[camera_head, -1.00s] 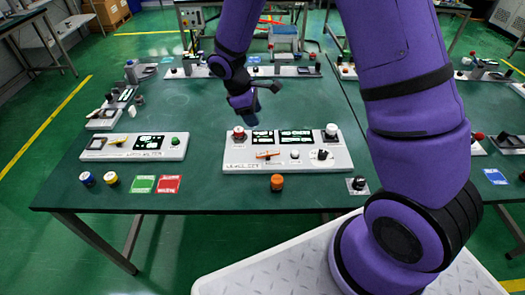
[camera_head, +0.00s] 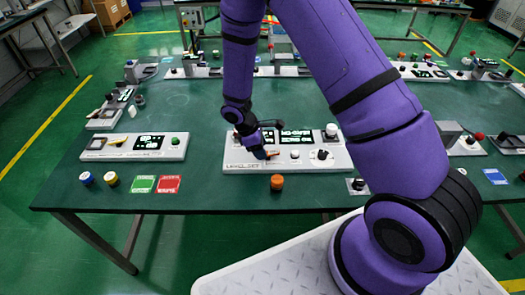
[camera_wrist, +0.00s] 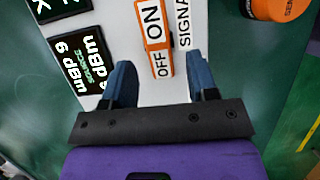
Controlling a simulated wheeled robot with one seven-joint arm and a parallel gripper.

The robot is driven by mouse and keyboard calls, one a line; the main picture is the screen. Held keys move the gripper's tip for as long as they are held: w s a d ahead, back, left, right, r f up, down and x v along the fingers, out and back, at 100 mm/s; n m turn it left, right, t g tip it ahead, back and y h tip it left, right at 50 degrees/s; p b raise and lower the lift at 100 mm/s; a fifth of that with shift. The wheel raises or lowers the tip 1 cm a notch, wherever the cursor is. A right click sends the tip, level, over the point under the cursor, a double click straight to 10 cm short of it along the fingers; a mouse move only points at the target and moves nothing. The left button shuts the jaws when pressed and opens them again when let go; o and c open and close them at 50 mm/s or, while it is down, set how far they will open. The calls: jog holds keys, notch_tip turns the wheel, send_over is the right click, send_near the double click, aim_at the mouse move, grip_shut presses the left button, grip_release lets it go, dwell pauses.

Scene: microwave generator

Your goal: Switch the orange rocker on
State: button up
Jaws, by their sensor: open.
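The orange rocker (camera_wrist: 154,37) shows in the wrist view as an orange frame with white faces marked ON and OFF. The OFF end is nearer my gripper. In the head view only a bit of its orange (camera_head: 273,154) shows beside my fingertips. My gripper (camera_wrist: 160,80) is open, its two blue fingers apart, with the rocker's OFF end ahead and between them. In the head view my gripper (camera_head: 263,154) is low over the front left of the white panel (camera_head: 335,163). Whether the fingers touch the panel cannot be told.
Black displays (camera_wrist: 80,60) lie left of the rocker, and a SIGNAL label (camera_wrist: 184,24) lies right of it. An orange round knob (camera_head: 277,182) stands on the table in front of the panel. A white button (camera_head: 295,154) and black knob (camera_head: 322,155) are to the right.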

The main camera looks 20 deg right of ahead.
jog(key=shift+x, duration=0.9)
jog(key=c, duration=0.9)
jog(key=shift+d+r+t+y, duration=0.1)
jog(key=shift+d+t+y, duration=0.1)
jog(key=shift+y, duration=0.3)
jog(key=shift+d+r+t+y, duration=0.1)
jog(key=shift+t+y, duration=0.1)
jog(key=shift+y, duration=0.3)
jog(key=shift+s+d+r+t+y, duration=0.1)
jog(key=shift+t+y, duration=0.2)
jog(key=shift+y, duration=0.45)
jog(key=shift+s+d+t+y, duration=0.1)
jog(key=shift+t+y, duration=0.2)
jog(key=shift+y, duration=0.45)
